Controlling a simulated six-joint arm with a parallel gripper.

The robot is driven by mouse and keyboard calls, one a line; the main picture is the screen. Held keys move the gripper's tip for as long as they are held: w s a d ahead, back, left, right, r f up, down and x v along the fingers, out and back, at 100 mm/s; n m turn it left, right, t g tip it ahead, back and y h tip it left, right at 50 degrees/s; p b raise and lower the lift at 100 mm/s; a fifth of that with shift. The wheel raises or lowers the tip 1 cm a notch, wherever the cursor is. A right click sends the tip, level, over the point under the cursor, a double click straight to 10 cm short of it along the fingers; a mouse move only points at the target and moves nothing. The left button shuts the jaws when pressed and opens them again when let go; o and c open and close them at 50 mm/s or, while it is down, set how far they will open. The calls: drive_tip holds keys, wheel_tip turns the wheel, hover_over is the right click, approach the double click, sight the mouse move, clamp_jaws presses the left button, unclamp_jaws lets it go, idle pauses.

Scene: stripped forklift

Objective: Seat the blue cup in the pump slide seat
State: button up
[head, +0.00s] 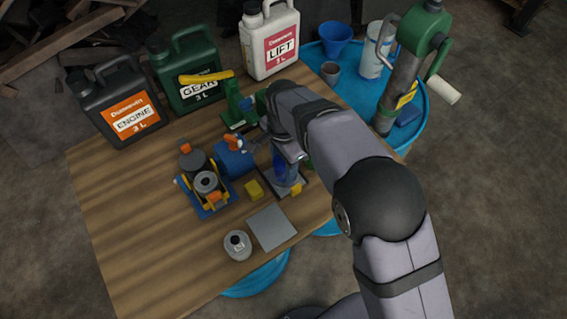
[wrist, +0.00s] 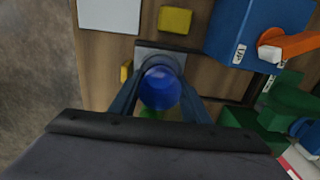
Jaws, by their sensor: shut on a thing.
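The blue cup (wrist: 160,88) is between the two fingers of my gripper (wrist: 162,72), which is shut on it. In the head view the cup (head: 282,166) shows as a blue shape below my wrist, partly covered by the gripper. Under it is a small dark-framed base with a grey plate (wrist: 147,52), which may be the pump slide seat; the cup hides most of it. An orange-yellow tab (wrist: 126,70) stands at its side. I cannot tell whether the cup touches the base.
A blue box (head: 235,160) with an orange lever stands close beside the cup. A yellow block (head: 254,190), a grey plate (head: 271,227) and a grey round can (head: 237,245) lie nearer. Green parts (head: 238,112) and several jugs stand behind. The table's left front (head: 140,240) is clear.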

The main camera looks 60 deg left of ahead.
drive_tip(key=shift+f, duration=0.65)
idle(0.5)
drive_tip(key=o, duration=1.5)
drive_tip(key=shift+f, duration=0.1)
drive_tip(key=shift+d, duration=0.1)
